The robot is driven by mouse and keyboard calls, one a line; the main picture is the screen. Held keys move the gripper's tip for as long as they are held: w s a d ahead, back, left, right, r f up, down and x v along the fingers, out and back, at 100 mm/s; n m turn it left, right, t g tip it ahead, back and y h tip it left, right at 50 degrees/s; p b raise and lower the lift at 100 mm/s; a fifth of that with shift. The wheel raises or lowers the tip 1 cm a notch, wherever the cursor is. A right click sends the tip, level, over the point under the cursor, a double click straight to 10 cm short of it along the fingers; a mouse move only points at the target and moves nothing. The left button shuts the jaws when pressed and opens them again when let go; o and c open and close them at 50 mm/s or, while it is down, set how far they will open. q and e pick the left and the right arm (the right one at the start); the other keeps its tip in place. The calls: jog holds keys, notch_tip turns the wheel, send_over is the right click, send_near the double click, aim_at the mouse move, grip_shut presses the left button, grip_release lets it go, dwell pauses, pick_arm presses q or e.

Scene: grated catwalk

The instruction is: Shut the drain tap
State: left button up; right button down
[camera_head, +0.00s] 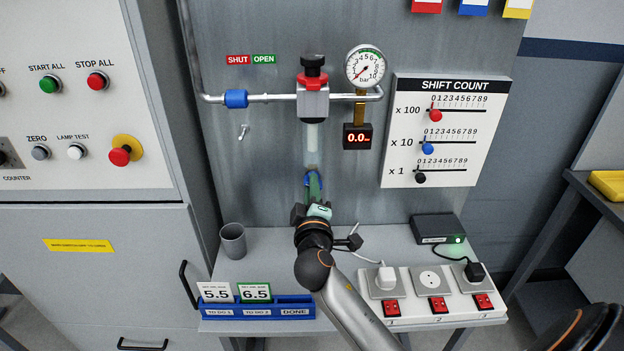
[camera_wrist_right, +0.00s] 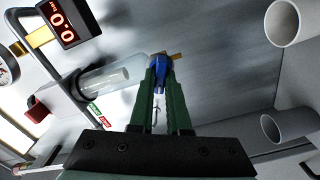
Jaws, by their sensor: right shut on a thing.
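The drain tap shows as a small blue handle (camera_head: 307,181) below the clear glass tube (camera_head: 311,138) on the grey panel. In the right wrist view the blue handle (camera_wrist_right: 159,70) sits between my fingertips, with a bit of brass beside it. My right gripper (camera_head: 314,187) is shut on this handle; its green fingers (camera_wrist_right: 160,90) reach up to it from below. The fingers hide part of the handle, so I cannot tell whether the tap is open or shut. My left gripper is not in view.
Above are a red-collared black knob (camera_head: 313,66), a gauge (camera_head: 365,66) and a display (camera_head: 357,136) reading 0.0. On the bench stand a grey cup (camera_head: 232,241), a blue card rack (camera_head: 258,312) and a socket strip (camera_head: 432,318). A small hook (camera_head: 243,131) sticks out left.

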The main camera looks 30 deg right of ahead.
jog(key=n+p, duration=0.1)
jog(key=n, duration=0.3)
jog(key=shift+n, duration=0.4)
dwell(0.4)
jog(key=c, duration=0.9)
grip_release()
jog(key=shift+f, duration=0.1)
